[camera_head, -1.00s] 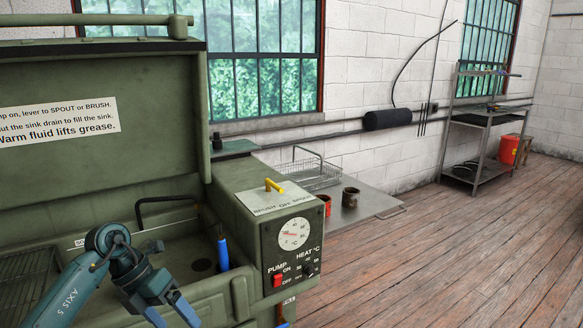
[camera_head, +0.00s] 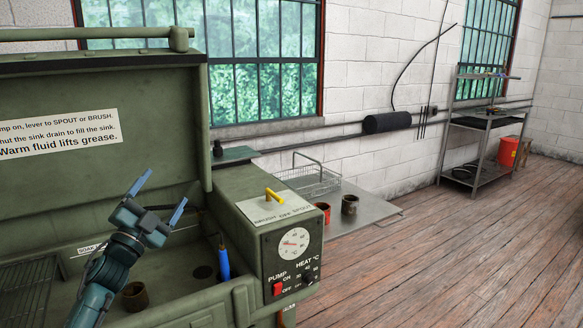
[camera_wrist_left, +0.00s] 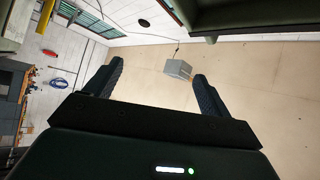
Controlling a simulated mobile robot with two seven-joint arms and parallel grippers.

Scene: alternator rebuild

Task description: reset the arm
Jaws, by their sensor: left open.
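My left gripper (camera_head: 160,196) is raised over the sink of the green parts washer (camera_head: 230,207), with its fingers pointing up and to the right. Its two blue-tipped fingers are spread and nothing is between them. In the left wrist view the open fingers (camera_wrist_left: 152,85) also show empty, facing the ceiling side of the room. My right gripper is not in view.
The washer's open lid (camera_head: 100,130) stands behind my left arm. A brown cup-like part (camera_head: 135,296) sits in the sink, near a blue-handled brush (camera_head: 223,262). A wire basket (camera_head: 313,182) and two cups, one red (camera_head: 324,212) and one dark (camera_head: 349,204), stand on the side shelf.

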